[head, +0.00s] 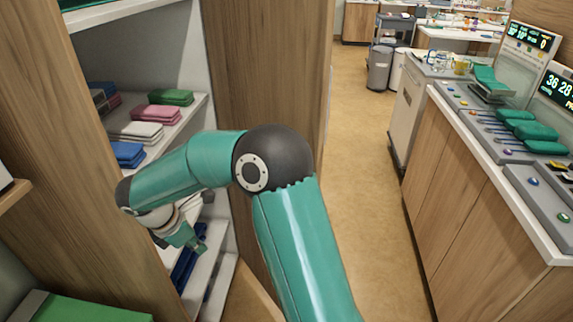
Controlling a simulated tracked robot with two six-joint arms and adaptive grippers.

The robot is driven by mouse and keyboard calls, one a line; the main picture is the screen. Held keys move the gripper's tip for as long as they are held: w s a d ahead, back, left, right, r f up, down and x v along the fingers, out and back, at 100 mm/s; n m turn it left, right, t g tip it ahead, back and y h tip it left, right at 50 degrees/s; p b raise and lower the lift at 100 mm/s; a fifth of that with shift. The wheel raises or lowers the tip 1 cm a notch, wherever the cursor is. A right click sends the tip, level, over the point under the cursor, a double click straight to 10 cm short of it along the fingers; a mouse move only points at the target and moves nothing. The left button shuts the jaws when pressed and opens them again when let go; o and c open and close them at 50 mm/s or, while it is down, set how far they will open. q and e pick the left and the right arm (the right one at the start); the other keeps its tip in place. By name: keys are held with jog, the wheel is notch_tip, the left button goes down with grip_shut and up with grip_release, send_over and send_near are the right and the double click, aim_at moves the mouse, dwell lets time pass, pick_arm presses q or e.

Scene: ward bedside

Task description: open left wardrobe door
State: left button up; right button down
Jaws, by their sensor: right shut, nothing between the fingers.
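The wardrobe stands at the left, with its white shelves (185,125) exposed. A tall wood panel (70,150) borders the shelves on the left, and another wood panel (265,75) stands on their right. I cannot tell for certain which panel is the left door, and no handle shows. My right gripper (198,247) is shut and empty, low in front of the shelf opening, close to the left panel's edge. My right arm hides part of the lower shelves. My left gripper is not in view.
Folded cloths in blue (127,153), pink (157,114) and green (172,97) lie on the shelves. A counter (465,185) with trays and monitors runs along the right. The floor aisle (365,170) between is clear. A grey bin (379,68) stands far back.

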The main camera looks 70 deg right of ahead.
jog(key=s+d+r+g+h, duration=0.1)
jog(key=s+d+r, duration=0.3)
jog(key=r, duration=0.4)
jog(key=s+d+r+g+h, duration=0.1)
jog(key=s+d+r+h, duration=0.2)
jog(key=r, duration=0.5)
jog(key=s+d+r+g, duration=0.1)
jog(key=s+d+r, duration=0.35)
jog(key=r, duration=0.35)
jog(key=d+r+p+x, duration=0.1)
jog(key=x, duration=1.1)
jog(key=shift+s+d+r+m, duration=0.2)
jog(key=shift+s+d+m, duration=0.15)
jog(key=shift+d+m, duration=0.05)
jog(key=shift+d, duration=0.15)
